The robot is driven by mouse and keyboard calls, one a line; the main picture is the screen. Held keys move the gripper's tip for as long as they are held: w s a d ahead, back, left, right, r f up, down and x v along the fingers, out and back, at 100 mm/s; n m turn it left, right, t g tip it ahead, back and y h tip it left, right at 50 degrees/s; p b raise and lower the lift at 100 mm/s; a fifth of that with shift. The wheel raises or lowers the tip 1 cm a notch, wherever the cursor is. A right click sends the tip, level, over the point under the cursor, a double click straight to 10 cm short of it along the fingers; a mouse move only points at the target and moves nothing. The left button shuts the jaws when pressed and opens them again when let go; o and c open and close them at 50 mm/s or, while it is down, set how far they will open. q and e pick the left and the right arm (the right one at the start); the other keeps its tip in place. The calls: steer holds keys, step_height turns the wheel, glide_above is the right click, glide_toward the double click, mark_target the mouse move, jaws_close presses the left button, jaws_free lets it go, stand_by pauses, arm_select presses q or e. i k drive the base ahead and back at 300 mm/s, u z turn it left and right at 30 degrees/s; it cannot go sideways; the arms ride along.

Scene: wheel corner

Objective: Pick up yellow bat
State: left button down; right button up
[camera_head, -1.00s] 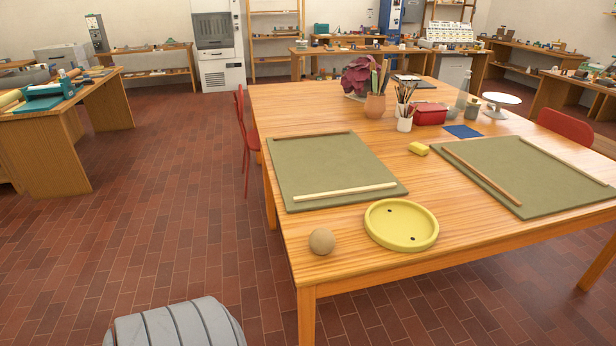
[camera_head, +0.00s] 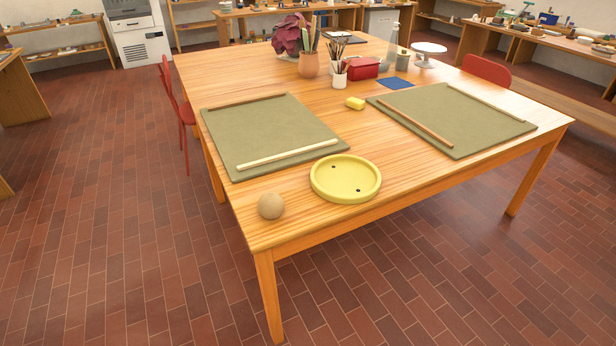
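The yellow bat (camera_head: 345,177) is a round, shallow yellow disc with a raised rim and two small dark holes. It lies flat near the front edge of the wooden table (camera_head: 215,95). It is right of a tan clay ball (camera_head: 270,205) and close to the front corner of the left green mat (camera_head: 265,132). Nothing covers the bat. Neither of my grippers is in view.
A pale wooden strip (camera_head: 288,155) lies on the left mat. A second green mat (camera_head: 470,115) is on the right. A yellow block (camera_head: 355,103), red box (camera_head: 363,68) and tool pots stand farther back. Red chairs flank the table. The brick floor in front is clear.

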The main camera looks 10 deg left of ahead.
mark_target(341, 179)
steer(key=u, duration=0.15)
steer(key=k, duration=0.4)
steer(key=z, duration=1)
steer(key=i, duration=1.15)
steer(key=z, duration=0.1)
